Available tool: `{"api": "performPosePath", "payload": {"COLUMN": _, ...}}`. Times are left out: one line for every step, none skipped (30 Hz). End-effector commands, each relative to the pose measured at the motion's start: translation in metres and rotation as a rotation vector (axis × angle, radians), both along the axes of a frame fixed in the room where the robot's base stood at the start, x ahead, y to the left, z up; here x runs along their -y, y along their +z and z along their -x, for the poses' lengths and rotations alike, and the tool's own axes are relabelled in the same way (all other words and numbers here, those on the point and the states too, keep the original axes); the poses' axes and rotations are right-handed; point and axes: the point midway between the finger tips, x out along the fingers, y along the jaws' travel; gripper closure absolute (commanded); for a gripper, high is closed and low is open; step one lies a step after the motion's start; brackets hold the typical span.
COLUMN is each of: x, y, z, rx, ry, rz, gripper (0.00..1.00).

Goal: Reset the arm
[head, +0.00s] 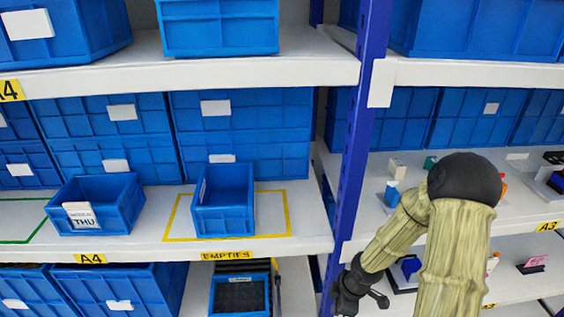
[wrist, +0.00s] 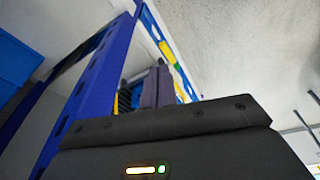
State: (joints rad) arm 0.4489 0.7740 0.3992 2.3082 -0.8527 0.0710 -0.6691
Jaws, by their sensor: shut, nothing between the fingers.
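My arm (head: 455,245) is bent on the right side of the head view, with its dark elbow high and its forearm slanting down to the left. My gripper (head: 352,288) is low, in front of the lower part of the blue shelf post. In the wrist view my gripper's dark fingers (wrist: 157,86) are together, with nothing seen between them. The gripper body fills the bottom of that view. I cannot make out a rotary switch in either view.
A blue shelf post (head: 358,125) stands close to my gripper and also shows in the wrist view (wrist: 97,85). A blue bin (head: 224,208) sits in a yellow outline marked EMPTIES. A labelled bin (head: 97,205) stands left of it. Small items (head: 392,195) lie on the right shelf.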

Motion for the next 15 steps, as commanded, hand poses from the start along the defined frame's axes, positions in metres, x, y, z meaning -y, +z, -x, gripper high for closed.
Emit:
{"api": "performPosePath", "payload": {"x": 0.004, "y": 0.021, "z": 0.002, "rx": -0.005, "ry": -0.063, "rz": 0.036, "gripper": 1.00}}
{"api": "performPosePath", "payload": {"x": 0.006, "y": 0.030, "z": 0.003, "rx": -0.009, "ry": -0.111, "rz": 0.054, "gripper": 1.00}}
{"api": "performPosePath", "payload": {"x": 0.009, "y": 0.043, "z": 0.006, "rx": -0.015, "ry": -0.174, "rz": 0.077, "gripper": 1.00}}
{"api": "performPosePath", "payload": {"x": 0.011, "y": 0.052, "z": 0.007, "rx": -0.017, "ry": -0.223, "rz": 0.091, "gripper": 1.00}}
{"api": "performPosePath", "payload": {"x": 0.013, "y": 0.062, "z": 0.009, "rx": -0.018, "ry": -0.272, "rz": 0.104, "gripper": 1.00}}
{"api": "performPosePath", "payload": {"x": 0.015, "y": 0.074, "z": 0.012, "rx": -0.019, "ry": -0.339, "rz": 0.119, "gripper": 1.00}}
{"api": "performPosePath", "payload": {"x": 0.016, "y": 0.084, "z": 0.015, "rx": -0.018, "ry": -0.389, "rz": 0.128, "gripper": 1.00}}
{"api": "performPosePath", "payload": {"x": 0.017, "y": 0.093, "z": 0.017, "rx": -0.017, "ry": -0.441, "rz": 0.136, "gripper": 1.00}}
{"api": "performPosePath", "payload": {"x": 0.018, "y": 0.106, "z": 0.021, "rx": -0.015, "ry": -0.508, "rz": 0.143, "gripper": 1.00}}
{"api": "performPosePath", "payload": {"x": 0.018, "y": 0.116, "z": 0.024, "rx": -0.012, "ry": -0.561, "rz": 0.147, "gripper": 1.00}}
{"api": "performPosePath", "payload": {"x": 0.019, "y": 0.125, "z": 0.027, "rx": -0.010, "ry": -0.613, "rz": 0.148, "gripper": 1.00}}
{"api": "performPosePath", "payload": {"x": 0.019, "y": 0.138, "z": 0.031, "rx": -0.006, "ry": -0.684, "rz": 0.147, "gripper": 1.00}}
{"api": "performPosePath", "payload": {"x": 0.018, "y": 0.147, "z": 0.035, "rx": -0.004, "ry": -0.736, "rz": 0.143, "gripper": 1.00}}
{"api": "performPosePath", "payload": {"x": 0.018, "y": 0.156, "z": 0.038, "rx": 0.000, "ry": -0.788, "rz": 0.139, "gripper": 1.00}}
{"api": "performPosePath", "payload": {"x": 0.017, "y": 0.168, "z": 0.043, "rx": 0.002, "ry": -0.858, "rz": 0.128, "gripper": 1.00}}
